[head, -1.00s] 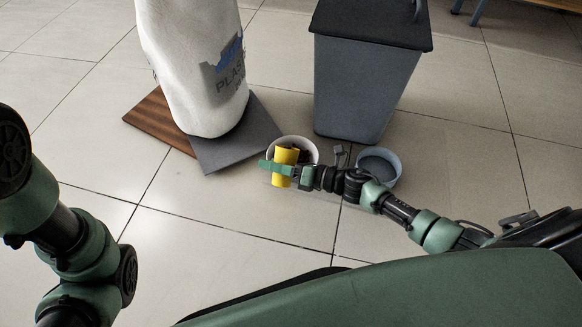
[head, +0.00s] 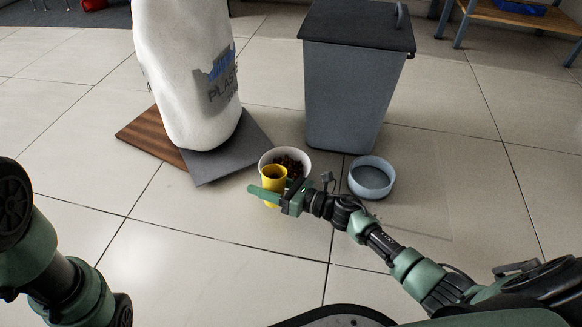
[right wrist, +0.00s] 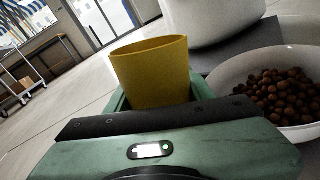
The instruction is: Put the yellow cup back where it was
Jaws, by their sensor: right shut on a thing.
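The yellow cup (head: 272,183) is in my right gripper (head: 270,196), which is shut around it. The cup is roughly upright, mouth up, held in front of a white bowl (head: 309,165) and partly covering it in the head view. The white bowl holds brown pellets (head: 291,164). In the right wrist view the yellow cup (right wrist: 155,78) stands up between the jaws, with the bowl of pellets (right wrist: 284,95) close on its right. I cannot see what is inside the cup. Some links of my left arm show, but its gripper does not.
A blue-grey bowl (head: 371,180) stands on the tiles right of the white bowl. Behind are a lidded grey bin (head: 345,95) and a white sack (head: 185,70) on a brown board (head: 150,137) and a grey mat (head: 240,150). The floor in front is clear.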

